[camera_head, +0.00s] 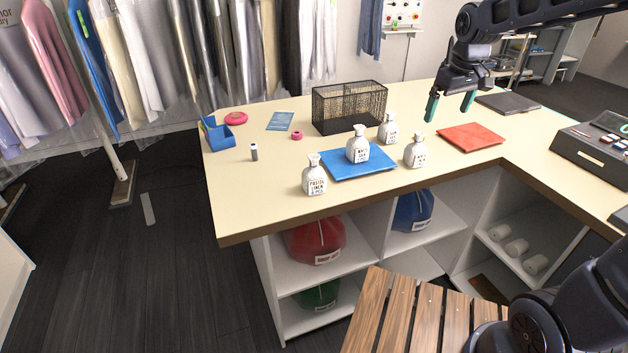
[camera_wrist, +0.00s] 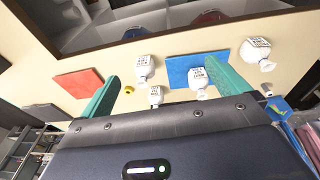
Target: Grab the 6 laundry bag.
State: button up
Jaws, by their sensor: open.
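Several small white tied laundry bags with printed labels stand on the counter (camera_head: 260,193). The front-left bag (camera_head: 314,178) has a label that seems to read "pastel linen" with a 6-like mark; it also shows in the wrist view (camera_wrist: 257,53). Another bag (camera_head: 358,148) stands on a blue mat (camera_head: 345,171). A third bag (camera_head: 415,152) is right of the mat, and another (camera_head: 388,130) stands behind; their labels are too small to read. My gripper (camera_head: 449,106) is open and empty above the counter, near a red mat and right of the bags.
A black wire basket (camera_head: 348,108) stands behind the bags. The red mat (camera_head: 470,137) lies to the right, with a cash register (camera_head: 595,150) farther right. A blue holder (camera_head: 217,135) and a grey cylinder (camera_head: 254,152) are at left. Coloured sacks, including a red one (camera_head: 315,241), sit on shelves below.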

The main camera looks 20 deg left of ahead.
jog(key=a+f+n+g, duration=0.1)
jog(key=a+f+n, duration=0.15)
jog(key=a, duration=0.65)
jog(key=a+f+n, duration=0.2)
jog(key=a+f, duration=0.1)
jog(key=a, duration=0.6)
jog(key=n+g, duration=0.1)
jog(key=n, duration=0.2)
send_near(314, 171)
jog(key=shift+w+a+r+h, duration=0.15)
jog(key=shift+w+r+h, duration=0.05)
jog(key=shift+w+r, duration=0.2)
jog(key=shift+w+a+r+h, duration=0.2)
jog(key=shift+w+r, duration=0.1)
jog(key=shift+w, duration=0.15)
jog(key=shift+s+a+f, duration=0.2)
jog(key=shift+f, duration=0.1)
jog(key=shift+s+f, duration=0.15)
jog(key=shift+f, duration=5.05)
jog(key=shift+c, duration=0.2)
